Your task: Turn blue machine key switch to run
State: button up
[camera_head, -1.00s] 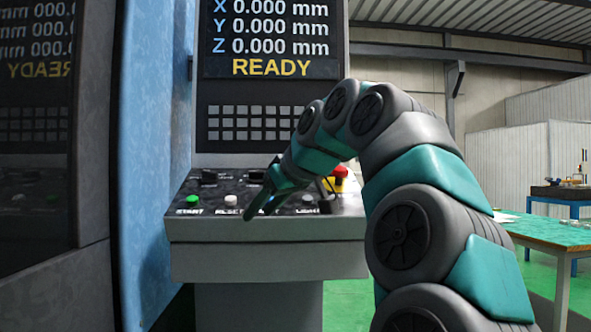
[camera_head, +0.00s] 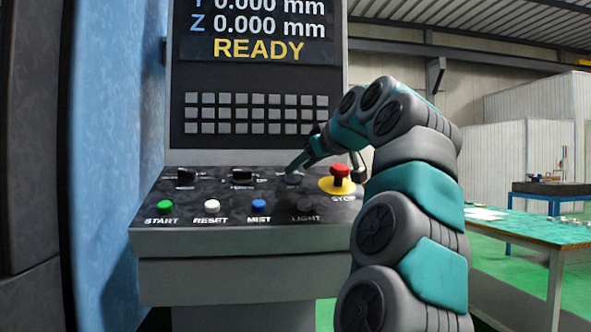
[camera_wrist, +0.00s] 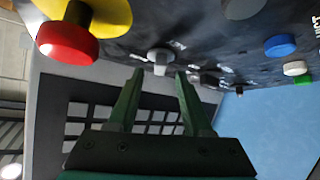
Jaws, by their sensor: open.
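The blue machine (camera_head: 112,160) has a dark control panel with three small switches in its back row, the left one (camera_head: 186,175), the middle one (camera_head: 243,176) and the right one (camera_head: 292,179). Their labels are too small to read, so I cannot tell which is the key switch. My gripper (camera_head: 291,170) is over the right switch. In the wrist view my open gripper (camera_wrist: 160,74) has a grey knob (camera_wrist: 160,57) just ahead, lined up between its fingertips. The jaws are empty, and I cannot tell whether they touch the knob.
A red stop button (camera_head: 341,172) on a yellow base stands close to the right of my gripper. Green (camera_head: 165,206), white (camera_head: 212,206), blue (camera_head: 259,204) and dark (camera_head: 305,204) buttons line the front row. A screen reading READY (camera_head: 258,48) and a keypad rise behind. A green table (camera_head: 520,228) stands at right.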

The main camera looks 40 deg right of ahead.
aim_at(292, 175)
jog(key=shift+x, duration=1.45)
jog(key=shift+c, duration=0.2)
grip_shut()
